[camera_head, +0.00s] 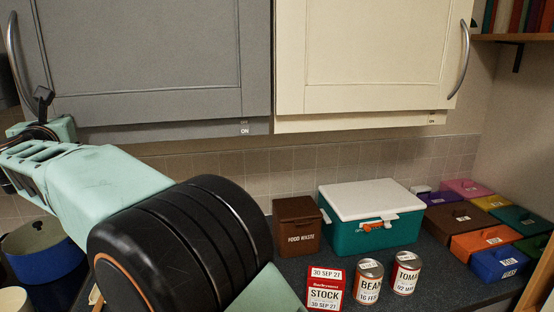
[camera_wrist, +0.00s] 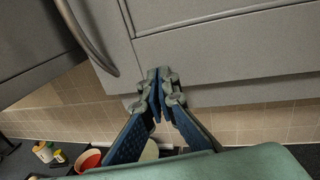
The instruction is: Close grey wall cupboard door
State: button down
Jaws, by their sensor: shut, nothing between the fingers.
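The grey wall cupboard door (camera_head: 150,50) fills the upper left in the head view. It looks flush or nearly flush with its cupboard; I cannot tell if a small gap is left. Its curved metal handle (camera_head: 14,50) is at the left edge. In the wrist view the grey door (camera_wrist: 220,40) fills the upper part, with the handle (camera_wrist: 88,38) at upper left. My gripper (camera_wrist: 160,76) is shut and empty, its fingertips over the door's lower part near the handle side. Whether they touch it is unclear. In the head view my gripper (camera_head: 42,97) is small and partly hidden at the door's lower left.
A cream cupboard door (camera_head: 365,55) adjoins on the right. Below, the dark worktop holds a brown food waste bin (camera_head: 297,226), a green box with white lid (camera_head: 372,232), several tins and coloured boxes, and a blue pot (camera_head: 45,250) at left. My arm crosses the lower left.

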jog(key=shift+w+r, duration=0.35)
jog(key=shift+w, duration=0.3)
